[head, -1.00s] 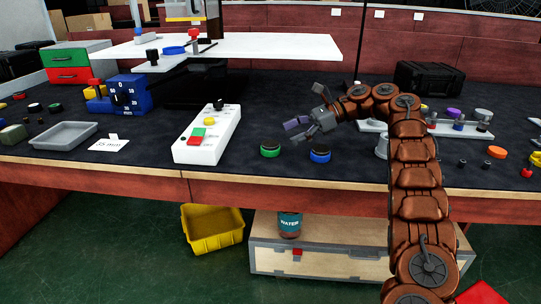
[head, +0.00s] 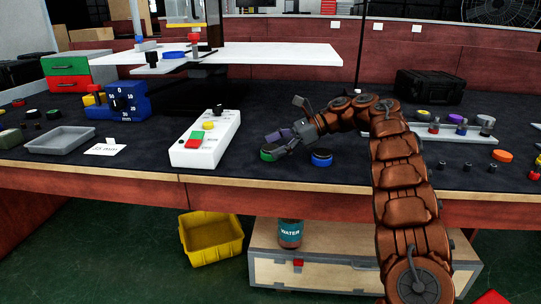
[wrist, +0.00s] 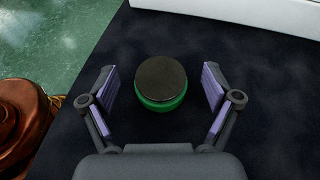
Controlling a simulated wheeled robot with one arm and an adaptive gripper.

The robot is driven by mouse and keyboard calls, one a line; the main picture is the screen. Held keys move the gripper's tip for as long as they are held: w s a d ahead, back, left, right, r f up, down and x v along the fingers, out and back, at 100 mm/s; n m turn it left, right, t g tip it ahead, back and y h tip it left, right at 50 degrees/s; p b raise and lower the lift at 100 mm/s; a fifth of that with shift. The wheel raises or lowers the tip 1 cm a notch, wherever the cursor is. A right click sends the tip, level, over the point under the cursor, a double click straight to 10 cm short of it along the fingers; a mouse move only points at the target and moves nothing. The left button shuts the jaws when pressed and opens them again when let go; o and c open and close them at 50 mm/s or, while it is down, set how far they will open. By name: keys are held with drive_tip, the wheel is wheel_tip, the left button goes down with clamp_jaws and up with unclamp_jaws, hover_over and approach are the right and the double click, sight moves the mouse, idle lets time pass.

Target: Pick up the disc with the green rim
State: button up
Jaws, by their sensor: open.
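The disc with the green rim (head: 268,153) has a dark top and lies flat on the dark table near its front edge. In the wrist view the disc (wrist: 161,84) sits between the tips of my open gripper (wrist: 162,95), with a gap on each side. In the head view my gripper (head: 284,143) is just above and right of the disc and partly covers it. The purple finger pads do not touch the disc in the wrist view. A similar disc with a blue rim (head: 321,157) lies to the right.
A white control box (head: 207,138) with coloured buttons stands left of the green-rimmed disc. A grey tray (head: 61,141) and a paper label (head: 106,149) lie further left. A white rack (head: 455,133) with several pieces is at the right.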

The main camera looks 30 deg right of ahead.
sight(273, 147)
drive_tip(key=shift+a+f, duration=0.1)
drive_tip(key=c, duration=1.3)
wheel_tip(273, 147, up, 18)
drive_tip(key=p, duration=1.1)
